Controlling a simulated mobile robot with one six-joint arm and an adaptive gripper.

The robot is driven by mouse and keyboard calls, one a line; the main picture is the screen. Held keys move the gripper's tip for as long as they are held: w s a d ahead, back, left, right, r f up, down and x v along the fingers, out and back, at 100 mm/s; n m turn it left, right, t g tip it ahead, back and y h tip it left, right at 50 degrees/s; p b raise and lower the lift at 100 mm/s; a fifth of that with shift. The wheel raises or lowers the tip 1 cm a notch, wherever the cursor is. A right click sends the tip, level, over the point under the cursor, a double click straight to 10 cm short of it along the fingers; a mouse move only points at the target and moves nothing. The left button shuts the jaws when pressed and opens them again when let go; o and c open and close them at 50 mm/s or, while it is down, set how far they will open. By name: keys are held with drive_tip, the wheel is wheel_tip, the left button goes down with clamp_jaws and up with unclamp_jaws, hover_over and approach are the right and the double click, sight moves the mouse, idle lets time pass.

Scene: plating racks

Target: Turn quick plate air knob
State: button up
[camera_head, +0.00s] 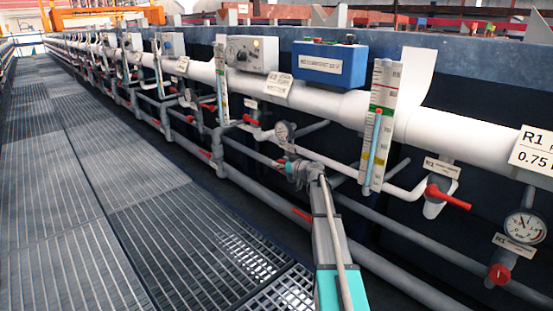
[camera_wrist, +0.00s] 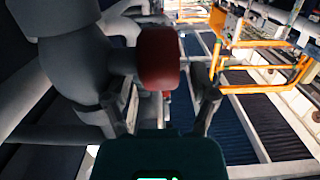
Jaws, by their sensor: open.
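A dark red knob (camera_wrist: 158,58) on a grey fitting shows close up in the wrist view. It lies between the two fingers of my gripper (camera_wrist: 160,92), which are open with a finger to each side. I cannot tell whether either finger touches it. In the head view my gripper (camera_head: 292,168) is at the pipework, just below a round gauge (camera_head: 283,131). The knob there is mostly hidden by my gripper. I cannot read a label that names it as the quick plate air knob.
A large white pipe (camera_head: 345,104) runs along the tanks above my gripper. A sight tube with a scale (camera_head: 378,125) stands right of it. A red-handled valve (camera_head: 447,196) and another gauge (camera_head: 524,227) are farther right. The grated walkway (camera_head: 120,200) is clear at left.

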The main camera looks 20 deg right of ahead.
drive_tip(key=shift+w+r+g+p, duration=0.1)
drive_tip(key=shift+r+g+p, duration=0.1)
drive_tip(key=shift+g+p, duration=0.55)
drive_tip(key=shift+a+p, duration=0.1)
drive_tip(key=shift+p, duration=0.45)
drive_tip(key=g+h+p, duration=0.1)
drive_tip(key=p, duration=0.1)
drive_tip(key=shift+w+g+p, duration=0.15)
drive_tip(key=shift+g+p, duration=0.1)
drive_tip(key=shift+p, duration=0.15)
drive_tip(key=p+v, duration=0.5)
drive_tip(key=v, duration=0.9)
drive_tip(key=s+a+r+g+p, duration=0.3)
drive_tip(key=a+r+p, duration=0.3)
drive_tip(key=a+p, duration=0.3)
drive_tip(key=s+a+r+g+p, duration=0.2)
drive_tip(key=s+a+r+p, duration=0.3)
drive_tip(key=a+p, duration=0.5)
drive_tip(key=shift+r+g+y+p, duration=0.3)
drive_tip(key=shift+r+g, duration=0.1)
drive_tip(key=shift+r, duration=0.45)
drive_tip(key=shift+s, duration=0.15)
